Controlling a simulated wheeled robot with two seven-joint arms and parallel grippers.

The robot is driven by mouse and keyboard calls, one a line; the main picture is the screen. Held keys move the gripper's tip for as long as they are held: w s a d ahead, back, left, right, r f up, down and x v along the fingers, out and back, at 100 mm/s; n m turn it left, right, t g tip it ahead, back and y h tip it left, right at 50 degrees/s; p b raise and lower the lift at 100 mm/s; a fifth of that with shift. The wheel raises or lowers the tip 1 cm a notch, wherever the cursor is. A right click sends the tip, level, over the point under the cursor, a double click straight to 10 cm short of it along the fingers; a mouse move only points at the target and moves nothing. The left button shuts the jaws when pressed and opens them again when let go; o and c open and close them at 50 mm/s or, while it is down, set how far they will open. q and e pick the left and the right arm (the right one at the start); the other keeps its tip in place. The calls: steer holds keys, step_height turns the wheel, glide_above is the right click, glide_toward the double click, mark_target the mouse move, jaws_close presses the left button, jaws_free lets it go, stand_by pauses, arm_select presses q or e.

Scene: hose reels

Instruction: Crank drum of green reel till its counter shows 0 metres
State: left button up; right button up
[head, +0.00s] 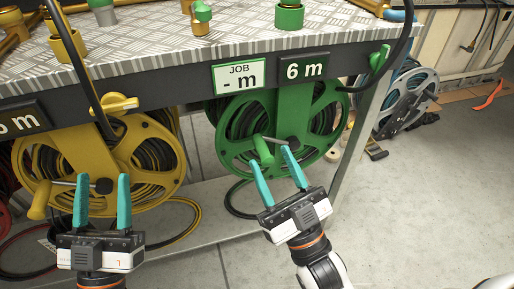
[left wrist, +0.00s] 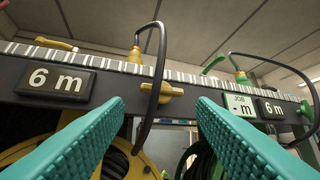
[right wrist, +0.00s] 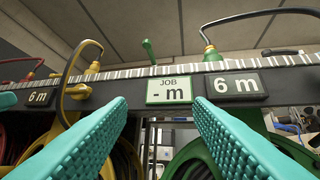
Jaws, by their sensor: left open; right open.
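The green reel (head: 228,131) hangs under the bench with dark hose wound on its drum. Its counter (head: 304,71) reads 6 m; it also shows in the right wrist view (right wrist: 236,85). Its crank has a green grip (head: 262,150) on the drum's front, lower left of the hub. My right gripper (head: 269,158) is open and empty, its fingertips close to the crank grip in the picture; contact cannot be told. My left gripper (head: 103,178) is open and empty in front of the yellow reel (head: 165,178).
A JOB card (head: 238,79) reading "- m" hangs left of the green counter. The yellow reel has a crank grip (head: 40,200) and a yellow valve lever (head: 115,103). A green lever (head: 379,58) is at the bench's right end.

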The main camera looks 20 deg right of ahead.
step_height(320, 180, down, 5)
steer(key=w+m+g+h+p, duration=0.2)
steer(key=w+g+h+p, duration=0.1)
steer(key=g+h, duration=0.1)
arm_select(q)
step_height(320, 180, down, 9)
steer(key=w+a+g+y+p, duration=0.1)
steer(key=w+g+y, duration=0.2)
steer(key=g, duration=0.5)
arm_select(e)
steer(key=g+h, duration=0.3)
glide_toward(263, 150)
steer(key=f, duration=0.1)
steer(key=shift+m, duration=0.4)
steer(key=w, duration=0.6)
steer(key=w+b, duration=0.1)
steer(key=w, duration=0.2)
steer(key=shift+w+d+f, duration=0.1)
steer(key=shift+w+f, duration=0.2)
steer(key=shift+w, duration=0.9)
arm_select(q)
steer(key=r+t, duration=0.1)
steer(key=r+t+h, duration=0.1)
steer(key=r, duration=0.1)
steer(key=r+t, duration=0.1)
steer(key=r, duration=0.1)
steer(key=shift+s+d+r+t+h, duration=0.2)
steer(key=shift+s+d+t+h, duration=0.1)
steer(key=shift+t, duration=0.1)
